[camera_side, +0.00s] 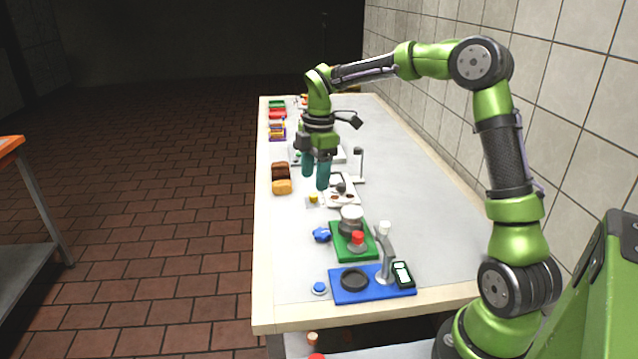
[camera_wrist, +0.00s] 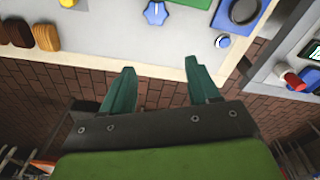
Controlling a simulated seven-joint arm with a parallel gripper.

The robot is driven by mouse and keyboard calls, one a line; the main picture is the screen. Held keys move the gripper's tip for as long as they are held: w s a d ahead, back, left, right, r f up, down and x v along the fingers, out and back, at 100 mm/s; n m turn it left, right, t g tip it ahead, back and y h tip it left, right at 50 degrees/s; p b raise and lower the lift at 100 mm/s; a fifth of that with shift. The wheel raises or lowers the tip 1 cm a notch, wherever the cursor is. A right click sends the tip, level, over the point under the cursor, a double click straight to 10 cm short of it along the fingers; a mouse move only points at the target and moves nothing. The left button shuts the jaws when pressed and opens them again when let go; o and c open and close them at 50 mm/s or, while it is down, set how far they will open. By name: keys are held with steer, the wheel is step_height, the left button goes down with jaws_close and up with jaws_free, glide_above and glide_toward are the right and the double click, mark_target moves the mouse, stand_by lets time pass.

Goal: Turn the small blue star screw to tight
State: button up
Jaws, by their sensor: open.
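The small blue star screw (camera_side: 321,234) sits on the table left of the green board in the side view. In the wrist view the blue star screw (camera_wrist: 155,12) shows at the top edge, on a light surface. My gripper (camera_side: 315,176) hangs above the table with its teal fingers pointing down, farther back than the screw. In the wrist view my gripper (camera_wrist: 160,66) is open, with nothing between its fingers. Its fingertips are apart from the screw. The screw's exact turn angle is too small to tell.
A green board (camera_side: 342,252) and a blue board (camera_side: 345,296) hold several fixtures near the front. A round blue button (camera_side: 320,287) lies left of the blue board. Brown and tan blocks (camera_side: 281,178) and a yellow knob (camera_side: 313,198) are near my gripper. A tiled wall runs along the right.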

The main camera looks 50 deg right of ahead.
mark_target(320, 232)
steer(key=shift+h, duration=0.3)
steer(key=f, duration=0.5)
steer(key=d+f, duration=0.1)
steer(key=f, duration=1)
steer(key=shift+s+d+f, duration=0.1)
steer(key=shift+s+d, duration=0.1)
steer(key=shift+d, duration=0.1)
steer(key=shift+c, duration=0.3)
steer(key=c, duration=0.7)
steer(key=shift+m, duration=0.8)
